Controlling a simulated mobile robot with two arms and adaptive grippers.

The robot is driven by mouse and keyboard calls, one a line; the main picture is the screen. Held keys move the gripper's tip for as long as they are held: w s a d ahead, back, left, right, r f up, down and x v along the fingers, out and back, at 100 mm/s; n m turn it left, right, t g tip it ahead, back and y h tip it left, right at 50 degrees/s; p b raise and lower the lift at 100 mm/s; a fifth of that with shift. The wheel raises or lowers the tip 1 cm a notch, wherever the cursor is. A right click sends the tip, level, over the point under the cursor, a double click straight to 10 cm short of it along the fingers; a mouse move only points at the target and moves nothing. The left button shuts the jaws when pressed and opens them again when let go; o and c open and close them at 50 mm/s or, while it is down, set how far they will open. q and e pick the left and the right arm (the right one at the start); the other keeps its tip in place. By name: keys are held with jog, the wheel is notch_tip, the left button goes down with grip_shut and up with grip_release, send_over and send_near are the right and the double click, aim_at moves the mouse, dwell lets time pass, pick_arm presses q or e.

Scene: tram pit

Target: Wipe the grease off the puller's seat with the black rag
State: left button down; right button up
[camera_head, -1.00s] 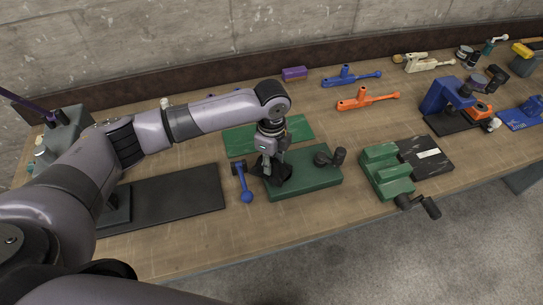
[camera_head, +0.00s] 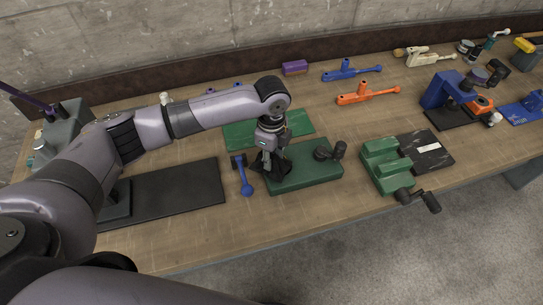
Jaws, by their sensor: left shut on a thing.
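My left gripper (camera_head: 271,160) points down, shut on the black rag (camera_head: 280,172). The rag bunches beneath the fingers at the left part of a green block (camera_head: 312,177), which looks like the puller's seat. The rag appears to touch the block's top, but the fingers and rag hide the contact. I cannot make out any grease there. A black knobbed part (camera_head: 328,152) stands on the block's right half. My right gripper is not in view.
A blue tool (camera_head: 243,178) lies just left of the block. A green mat (camera_head: 238,136) lies behind it, a black mat (camera_head: 180,190) to the left. A green vise (camera_head: 383,165) stands to the right. Blue (camera_head: 350,71) and orange (camera_head: 366,94) tools lie farther back.

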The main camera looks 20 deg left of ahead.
pick_arm(q)
jog(key=shift+f, duration=0.6)
dwell(0.3)
jog(key=shift+w+d, duration=0.45)
jog(key=shift+d, duration=0.2)
jog(key=shift+w+d, duration=0.5)
jog(key=shift+d, duration=0.3)
jog(key=shift+w+d, duration=0.55)
jog(key=shift+d, duration=0.15)
jog(key=shift+s, duration=0.1)
